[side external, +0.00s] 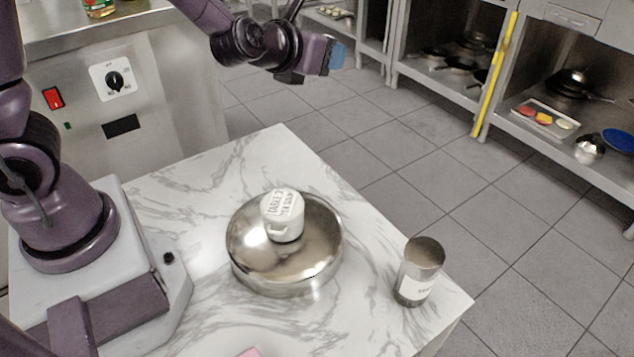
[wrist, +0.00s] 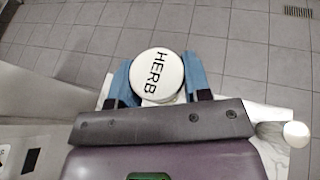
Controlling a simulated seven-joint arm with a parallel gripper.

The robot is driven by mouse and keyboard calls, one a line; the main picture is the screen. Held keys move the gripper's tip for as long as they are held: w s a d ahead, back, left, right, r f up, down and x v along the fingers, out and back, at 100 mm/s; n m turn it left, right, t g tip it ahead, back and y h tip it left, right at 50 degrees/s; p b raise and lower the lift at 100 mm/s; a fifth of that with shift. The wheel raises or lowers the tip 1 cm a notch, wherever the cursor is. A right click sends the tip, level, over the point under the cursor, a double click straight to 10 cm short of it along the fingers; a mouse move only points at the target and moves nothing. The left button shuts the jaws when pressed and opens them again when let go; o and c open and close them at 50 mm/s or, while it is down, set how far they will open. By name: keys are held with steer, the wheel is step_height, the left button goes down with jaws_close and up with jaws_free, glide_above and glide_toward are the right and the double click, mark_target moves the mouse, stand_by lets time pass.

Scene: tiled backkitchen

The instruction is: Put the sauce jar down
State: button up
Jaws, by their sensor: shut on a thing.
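My gripper (side external: 337,56) is raised beyond the far edge of the marble table, high at the top of the side view. In the wrist view its blue fingers (wrist: 160,78) are shut on the sides of a round jar with a white lid (wrist: 154,72) marked HERB. Only the jar's top shows there; its body is hidden below the lid. In the side view I cannot make out the jar behind the fingers. Tiled floor shows around the jar in the wrist view.
On the marble table (side external: 190,190) stands a shiny metal round vessel (side external: 250,255) with a white labelled pot (side external: 282,215) on top. A labelled metal can (side external: 420,268) stands near the right corner. The table's far part is clear. A steel counter (side external: 165,75) stands at the left.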

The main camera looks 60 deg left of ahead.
steer(key=shift+d+r, duration=0.25)
steer(key=shift+r, duration=0.3)
steer(key=shift+d+r, duration=0.2)
steer(key=shift+r, duration=0.35)
steer(key=shift+f, duration=0.3)
steer(key=w+a+f+n+g+y, duration=0.15)
steer(key=a+f, duration=0.25)
steer(key=f, duration=0.4)
steer(key=n+g+y, duration=0.4)
steer(key=n+g, duration=1.7)
steer(key=n, duration=0.1)
glide_above(236, 180)
step_height(236, 180, down, 15)
steer(key=shift+f, duration=3.05)
steer(key=shift+f, duration=0.6)
